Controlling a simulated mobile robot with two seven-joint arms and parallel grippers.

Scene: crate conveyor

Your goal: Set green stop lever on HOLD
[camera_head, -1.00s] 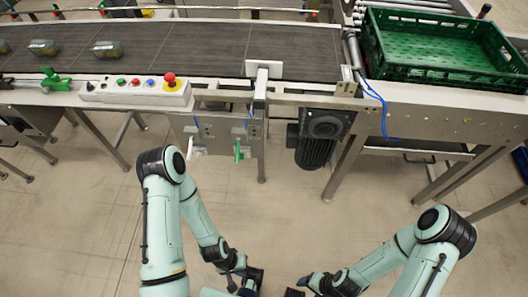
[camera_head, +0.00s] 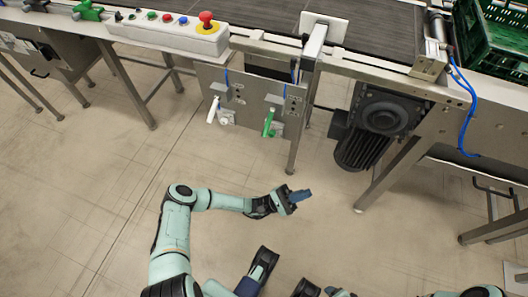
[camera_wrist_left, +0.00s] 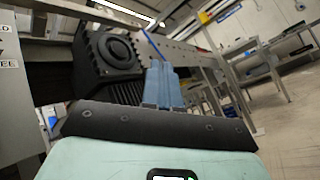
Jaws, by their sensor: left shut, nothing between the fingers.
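A green lever (camera_head: 268,122) hangs from a bracket on the metal panel under the conveyor and points down, slightly tilted. The lettering by it is too small to read in the head view. My left gripper (camera_head: 303,195) is below and right of the lever, apart from it, with blue fingers shut and empty. In the left wrist view the blue fingers (camera_wrist_left: 162,85) are together, pointing toward the dark motor and frame. Cut-off label plates show at that view's left edge; the green lever does not.
A white lever (camera_head: 213,109) hangs left of the green one. A button box (camera_head: 168,32) with a red knob sits above. A black motor (camera_head: 375,125) and a conveyor leg (camera_head: 297,140) stand to the right. A green crate (camera_head: 492,45) is at top right. Floor below is open.

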